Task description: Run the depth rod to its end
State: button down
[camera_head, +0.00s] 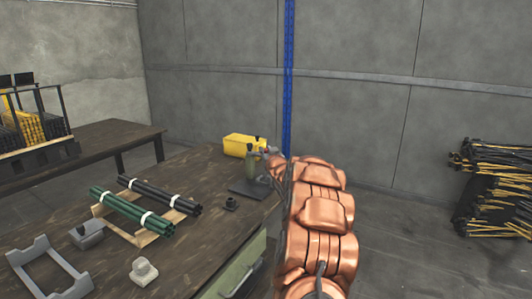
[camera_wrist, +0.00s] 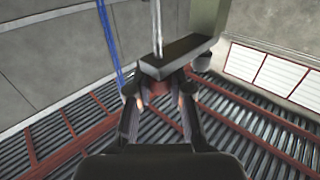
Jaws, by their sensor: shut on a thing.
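The rivet press (camera_head: 257,163), grey-green and upright on a dark base plate (camera_head: 247,188), stands near the far right corner of the wooden bench. My gripper (camera_head: 276,160) is at its right side, mostly hidden by my copper arm. In the wrist view my gripper (camera_wrist: 160,92) is shut on a small red knob (camera_wrist: 157,87), just below a grey-green block (camera_wrist: 178,56) of the press. A thin pale rod (camera_wrist: 157,28) shows above that block. I cannot tell whether the rod and the red knob are joined.
A yellow bin (camera_head: 242,145) stands behind the press. A small dark ring-shaped part (camera_head: 231,203) lies in front. Green rods (camera_head: 130,211) and black rods (camera_head: 158,194) lie bundled on a wooden rack. Grey parts (camera_head: 87,234) sit on the near left bench.

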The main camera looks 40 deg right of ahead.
aim_at(266, 150)
jog(key=shift+r+p, duration=1.1)
jog(key=shift+r, duration=0.65)
jog(key=c, duration=1)
grip_release()
jog(key=shift+s, duration=0.15)
jog(key=shift+v, duration=5.85)
